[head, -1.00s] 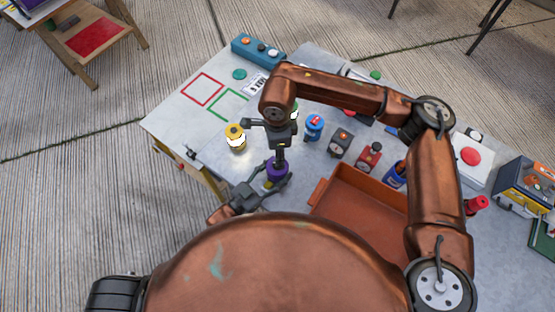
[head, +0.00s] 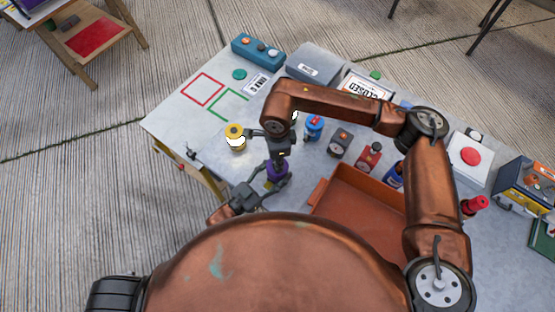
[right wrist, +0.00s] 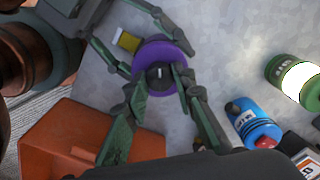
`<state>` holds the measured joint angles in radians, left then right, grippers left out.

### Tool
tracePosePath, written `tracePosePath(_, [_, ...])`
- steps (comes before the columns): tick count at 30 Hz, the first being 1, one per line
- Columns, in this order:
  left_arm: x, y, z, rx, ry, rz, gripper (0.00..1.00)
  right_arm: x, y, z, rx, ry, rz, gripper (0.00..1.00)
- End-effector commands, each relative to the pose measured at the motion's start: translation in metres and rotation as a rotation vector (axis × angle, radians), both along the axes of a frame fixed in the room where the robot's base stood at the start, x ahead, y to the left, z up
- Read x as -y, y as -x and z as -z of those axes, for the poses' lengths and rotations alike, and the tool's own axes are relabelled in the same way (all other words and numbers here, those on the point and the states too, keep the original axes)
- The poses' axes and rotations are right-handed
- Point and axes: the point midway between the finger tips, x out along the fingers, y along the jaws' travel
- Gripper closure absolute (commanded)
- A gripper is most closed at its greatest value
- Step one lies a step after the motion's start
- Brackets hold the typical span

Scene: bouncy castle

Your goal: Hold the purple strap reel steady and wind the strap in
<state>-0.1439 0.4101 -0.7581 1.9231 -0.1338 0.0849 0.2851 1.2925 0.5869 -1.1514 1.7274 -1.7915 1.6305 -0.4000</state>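The purple strap reel (head: 277,174) is low at the near left of the grey table. In the right wrist view the reel (right wrist: 152,54) has a dark knob (right wrist: 159,76) and a yellow strap end (right wrist: 128,41) at its side. My left gripper (head: 262,190) comes in from the near left, its fingers on opposite sides of the reel. My right gripper (head: 280,152) is over the reel, pointing down. In the right wrist view its two fingers (right wrist: 160,88) are spread to either side of the knob, with a small gap seen. Contact with the knob is unclear.
A blue bottle (head: 313,128), a dark box (head: 340,142) and a red item (head: 369,156) stand to the right. An orange tray (head: 360,205) lies close by. Red and green outlined squares mark free tabletop at left.

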Motion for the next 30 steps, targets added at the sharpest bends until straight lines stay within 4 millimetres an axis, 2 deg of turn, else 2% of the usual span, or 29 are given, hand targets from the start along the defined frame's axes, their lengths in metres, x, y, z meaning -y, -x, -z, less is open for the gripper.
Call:
tracePosePath(1, [0.0001, 0.0001, 0.0, 0.0, 0.0, 0.0, 0.86, 0.0001, -0.0002, -0.0001, 0.001, 0.0, 0.0, 0.82])
tracePosePath(9, [0.0001, 0.0001, 0.0, 0.0, 0.0, 0.0, 0.86, 0.0001, -0.0004, -0.0002, 0.001, 0.0, 0.0, 1.0])
tracePosePath(20, [0.0001, 0.0001, 0.0, 0.0, 0.0, 0.0, 0.86, 0.0003, -0.0007, -0.0004, 0.001, 0.0, 0.059, 1.0])
tracePosePath(30, [0.0, 0.0001, 0.0, 0.0, 0.0, 0.0, 0.86, 0.0005, -0.0005, -0.0006, 0.001, 0.001, 0.308, 1.0])
